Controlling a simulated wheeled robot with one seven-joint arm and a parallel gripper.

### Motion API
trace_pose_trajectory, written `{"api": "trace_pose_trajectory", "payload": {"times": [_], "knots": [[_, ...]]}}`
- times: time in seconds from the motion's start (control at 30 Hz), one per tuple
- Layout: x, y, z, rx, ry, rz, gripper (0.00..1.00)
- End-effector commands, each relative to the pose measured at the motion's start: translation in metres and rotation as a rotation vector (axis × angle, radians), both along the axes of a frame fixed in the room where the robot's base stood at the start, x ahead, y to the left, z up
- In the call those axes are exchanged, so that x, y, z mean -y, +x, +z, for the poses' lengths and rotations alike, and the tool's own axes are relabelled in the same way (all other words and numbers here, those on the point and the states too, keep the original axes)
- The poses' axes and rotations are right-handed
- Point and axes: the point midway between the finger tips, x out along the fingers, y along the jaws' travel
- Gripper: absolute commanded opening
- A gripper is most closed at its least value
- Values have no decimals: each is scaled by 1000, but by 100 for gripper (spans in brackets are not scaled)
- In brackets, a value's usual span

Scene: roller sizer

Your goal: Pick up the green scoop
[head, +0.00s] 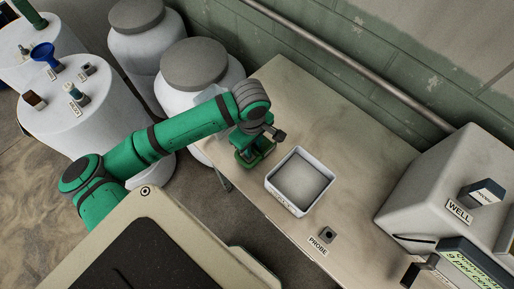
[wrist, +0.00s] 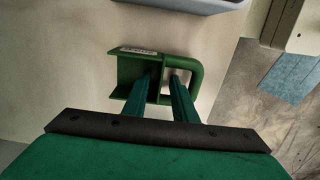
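The green scoop (wrist: 130,68) lies on the pale bench top, with a boxy open pan at left and a loop handle at right in the wrist view. In the head view the scoop (head: 262,151) is partly hidden under my gripper (head: 250,140). My gripper's two dark green fingers (wrist: 163,78) are lowered at the scoop. One finger is on the pan side and the other is at the handle opening, with the scoop's back part between them. A gap shows between the fingers; whether they touch the scoop is unclear.
A white square tray (head: 273,186) stands just right of the scoop on the bench (head: 368,165). White lidded drums (head: 180,100) stand at left, beside the wall.

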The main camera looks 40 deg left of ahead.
Motion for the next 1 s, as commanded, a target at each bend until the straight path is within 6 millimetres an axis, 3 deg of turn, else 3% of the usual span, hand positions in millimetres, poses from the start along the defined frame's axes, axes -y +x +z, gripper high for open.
{"api": "trace_pose_trajectory", "payload": {"times": [0.23, 0.27, 0.37, 0.77, 1.0], "knots": [[0, 0, -2, 0, 0, 0, 25], [0, 0, -2, 0, 0, 0, 23], [0, 0, -2, 0, 0, 0, 0], [0, 0, -1, 0, 0, 0, 0], [-4, -3, 12, 0, 0, 10, 0]]}}
